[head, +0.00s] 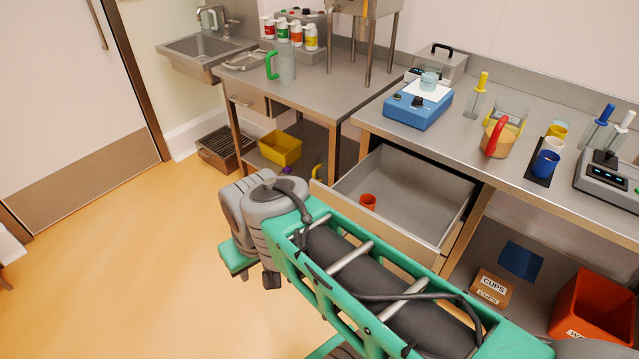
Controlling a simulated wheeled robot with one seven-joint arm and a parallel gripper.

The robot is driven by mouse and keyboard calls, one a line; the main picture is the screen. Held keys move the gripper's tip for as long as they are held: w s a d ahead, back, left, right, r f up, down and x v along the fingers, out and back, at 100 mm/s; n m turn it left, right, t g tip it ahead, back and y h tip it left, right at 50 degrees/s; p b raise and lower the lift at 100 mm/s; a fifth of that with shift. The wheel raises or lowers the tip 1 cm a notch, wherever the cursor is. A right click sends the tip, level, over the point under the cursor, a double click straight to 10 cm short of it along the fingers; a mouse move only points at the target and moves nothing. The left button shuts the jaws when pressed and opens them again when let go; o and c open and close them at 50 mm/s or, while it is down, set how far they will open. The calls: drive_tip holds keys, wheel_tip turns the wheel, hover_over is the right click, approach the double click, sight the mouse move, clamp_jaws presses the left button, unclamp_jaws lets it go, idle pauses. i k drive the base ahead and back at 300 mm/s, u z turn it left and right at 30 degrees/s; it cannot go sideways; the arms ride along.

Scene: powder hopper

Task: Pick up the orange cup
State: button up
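The orange cup (368,203) is small and stands inside the open drawer (425,190), near the drawer's front left part. Its upper part shows; its lower edge is close to the line of my arm. My green and grey arm crosses the lower middle of the head view, in front of the drawer. My gripper cannot be made out in this view, so whether it holds anything does not show.
A cups box (491,288) and an orange bin (592,305) stand lower right. The floor at left is clear.

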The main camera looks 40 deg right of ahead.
sight(369, 201)
drive_tip(key=z, duration=1.4)
